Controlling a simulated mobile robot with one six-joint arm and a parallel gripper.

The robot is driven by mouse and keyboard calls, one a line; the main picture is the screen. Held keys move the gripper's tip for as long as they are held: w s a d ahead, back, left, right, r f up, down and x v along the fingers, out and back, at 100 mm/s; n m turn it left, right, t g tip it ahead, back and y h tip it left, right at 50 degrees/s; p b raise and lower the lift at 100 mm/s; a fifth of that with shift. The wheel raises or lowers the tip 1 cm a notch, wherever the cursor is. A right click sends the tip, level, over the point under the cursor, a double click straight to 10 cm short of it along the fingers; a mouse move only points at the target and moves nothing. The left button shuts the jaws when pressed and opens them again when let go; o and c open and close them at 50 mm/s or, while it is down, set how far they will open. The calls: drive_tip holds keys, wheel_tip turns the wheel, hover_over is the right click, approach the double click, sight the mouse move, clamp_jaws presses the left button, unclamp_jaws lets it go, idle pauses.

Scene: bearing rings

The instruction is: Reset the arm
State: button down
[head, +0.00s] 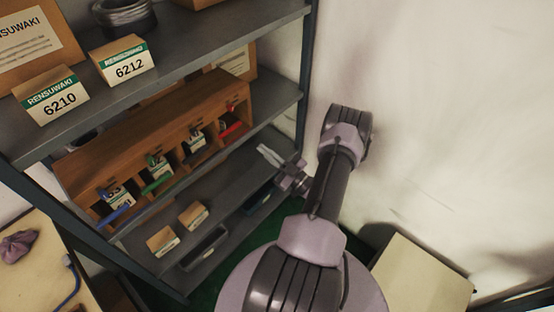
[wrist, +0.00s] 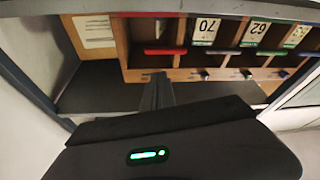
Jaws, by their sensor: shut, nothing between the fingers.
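My gripper (head: 266,154) is at the right side of the shelf unit in the head view, in front of the right end of the wooden compartment rack (head: 150,122). Its fingers are shut with nothing between them. In the wrist view my gripper (wrist: 158,78) points toward the shelf, below the rack (wrist: 190,75), which appears upside down there. My arm reaches up from the bottom of the head view and bends back left toward the shelf.
Boxes labelled 6210 (head: 50,95) and 6212 (head: 123,60) stand on the upper shelf. Two small boxes (head: 162,241) (head: 193,215) lie on a lower shelf. A table with a purple cloth (head: 17,246) is at left. A pale box (head: 420,275) stands at lower right by the bare wall.

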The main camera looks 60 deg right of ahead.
drive_tip(key=d+v, duration=0.1)
drive_tip(key=v, duration=0.5)
drive_tip(key=w+a+r+n+g+y+b, duration=0.1)
drive_tip(key=w+a+r+n+g+y, duration=0.2)
drive_tip(key=w+a+r+n+y, duration=0.8)
drive_tip(key=w+a+r+n+g+y+b, duration=0.1)
drive_tip(key=a+r+n+g+y, duration=0.15)
drive_tip(key=a+n+g, duration=0.6)
drive_tip(key=a+r+n+g+y+b, duration=0.1)
drive_tip(key=a+r+n+g+y, duration=0.25)
drive_tip(key=n, duration=0.85)
drive_tip(key=s+a+r+n+h+b, duration=0.1)
drive_tip(key=s+a+n+h, duration=0.2)
drive_tip(key=a+n, duration=0.3)
drive_tip(key=s+a+r+n+h+b, duration=0.2)
drive_tip(key=s+a+n+h, duration=0.2)
drive_tip(key=n, duration=1.3)
drive_tip(key=s+a+r+n+h+b, duration=0.1)
drive_tip(key=s+a+n+h, duration=0.2)
drive_tip(key=a+n, duration=0.6)
drive_tip(key=n+h, duration=0.1)
drive_tip(key=n, duration=0.2)
drive_tip(key=shift+s+r+g+h, duration=0.3)
drive_tip(key=shift+s+r+g, duration=0.05)
drive_tip(key=shift+s+g, duration=0.05)
drive_tip(key=shift+a, duration=0.1)
